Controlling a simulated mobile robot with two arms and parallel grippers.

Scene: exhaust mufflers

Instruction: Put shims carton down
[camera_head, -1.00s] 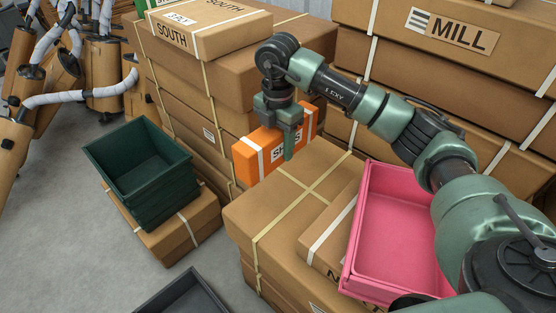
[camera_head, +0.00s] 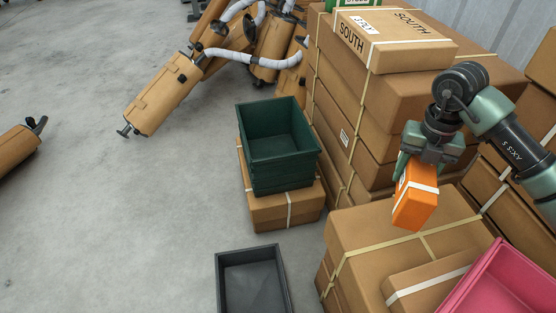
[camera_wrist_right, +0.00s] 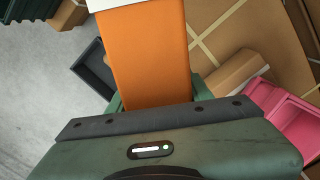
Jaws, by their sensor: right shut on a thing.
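The shims carton (camera_head: 414,204) is an orange box with white bands. My right gripper (camera_head: 424,160) is shut on it and holds it tilted above the large brown strapped carton (camera_head: 350,245). In the right wrist view the orange carton (camera_wrist_right: 146,55) fills the space in front of the gripper (camera_wrist_right: 155,108), with a white band at its top edge. The carton's label is mostly hidden in the head view. My left gripper is not in view.
A dark green bin (camera_head: 283,181) stands on a brown carton (camera_head: 268,212). A dark grey tray (camera_head: 221,285) lies on the floor and a pink bin (camera_head: 500,285) is at lower right. Tall stacked cartons (camera_head: 385,105) stand behind my gripper.

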